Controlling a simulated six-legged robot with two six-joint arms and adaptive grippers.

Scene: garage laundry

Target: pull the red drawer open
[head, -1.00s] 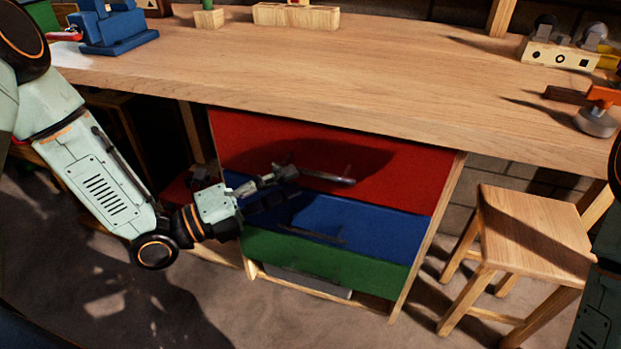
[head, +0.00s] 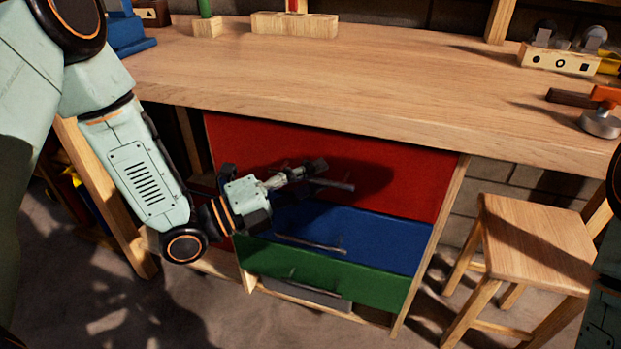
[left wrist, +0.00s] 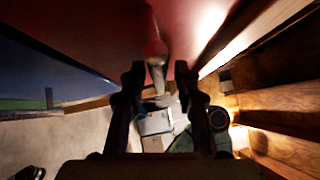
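The red drawer (head: 410,185) is the top one under the wooden workbench, and its front looks shut. Its bar handle (head: 335,185) stands out from the front, partly hidden by my left gripper (head: 306,172). In the left wrist view the two fingers are apart, one on each side of the handle (left wrist: 155,48), with visible gaps. The gripper is open and I see no grip on the handle. The red front also fills the upper part of the left wrist view (left wrist: 95,28). My right gripper is out of view; only part of my right arm shows.
A blue drawer (head: 375,235) and a green drawer (head: 370,285) with bar handles lie below. A wooden stool (head: 535,240) stands to the right. The workbench top (head: 350,70) overhangs the drawers. Open floor lies in front.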

